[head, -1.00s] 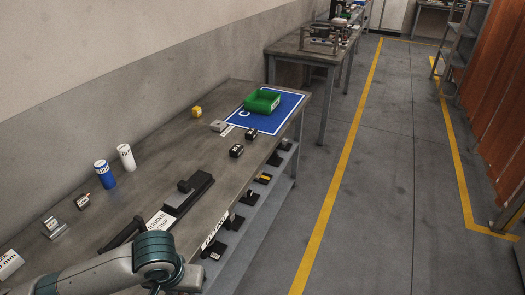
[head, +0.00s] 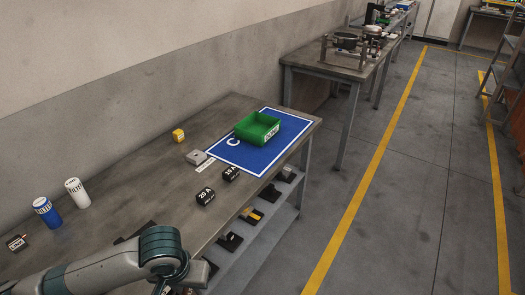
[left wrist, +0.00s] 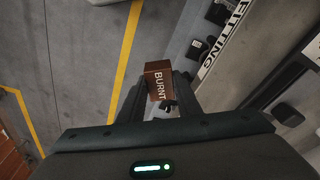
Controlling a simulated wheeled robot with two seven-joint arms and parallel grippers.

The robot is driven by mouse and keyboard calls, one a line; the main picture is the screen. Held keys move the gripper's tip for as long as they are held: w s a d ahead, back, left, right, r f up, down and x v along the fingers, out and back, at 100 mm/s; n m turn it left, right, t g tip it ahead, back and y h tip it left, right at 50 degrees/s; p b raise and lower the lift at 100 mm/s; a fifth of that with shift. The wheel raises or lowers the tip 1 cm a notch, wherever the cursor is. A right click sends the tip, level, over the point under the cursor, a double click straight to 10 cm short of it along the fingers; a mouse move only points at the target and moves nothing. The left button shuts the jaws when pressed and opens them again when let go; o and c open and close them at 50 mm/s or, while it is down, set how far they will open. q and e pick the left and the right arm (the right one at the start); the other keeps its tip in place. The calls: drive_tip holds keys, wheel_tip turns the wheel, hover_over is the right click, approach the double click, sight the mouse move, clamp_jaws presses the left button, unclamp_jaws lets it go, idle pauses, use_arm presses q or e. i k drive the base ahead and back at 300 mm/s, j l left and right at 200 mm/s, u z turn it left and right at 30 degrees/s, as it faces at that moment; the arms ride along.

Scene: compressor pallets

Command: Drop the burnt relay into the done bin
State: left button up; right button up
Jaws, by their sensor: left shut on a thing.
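The burnt relay is a brown block marked BURNT (left wrist: 158,82) in the left wrist view. My left gripper (left wrist: 160,92) is shut on it, with a finger on either side. It hangs over the floor beside the bench edge. In the head view my left gripper (head: 203,272) shows only in part behind my arm, and the relay cannot be made out there. The done bin is an open green tray (head: 258,128) with a white label, on a blue mat (head: 228,157) marked C at the far end of the bench, well beyond my gripper. My right gripper is not in view.
Two black blocks (head: 205,197), a grey piece (head: 196,157), a yellow cube (head: 178,135) and two cylinders (head: 77,192) stand on the bench (head: 140,190). A lower shelf (head: 270,215) holds dark parts. A second table (head: 340,72) stands beyond. The aisle floor is clear.

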sight(254, 132)
drive_tip(key=i+l, duration=0.3)
drive_tip(key=i+l+u, duration=0.15)
drive_tip(key=l, duration=0.25)
drive_tip(key=i+l, duration=0.35)
drive_tip(key=i+l+u, duration=0.1)
drive_tip(key=i+l, duration=0.2)
drive_tip(key=i+l+u, duration=0.1)
drive_tip(key=i+l, duration=0.15)
drive_tip(key=l, duration=0.2)
drive_tip(key=i+l, duration=0.25)
drive_tip(key=l, duration=0.15)
drive_tip(key=u, duration=0.05)
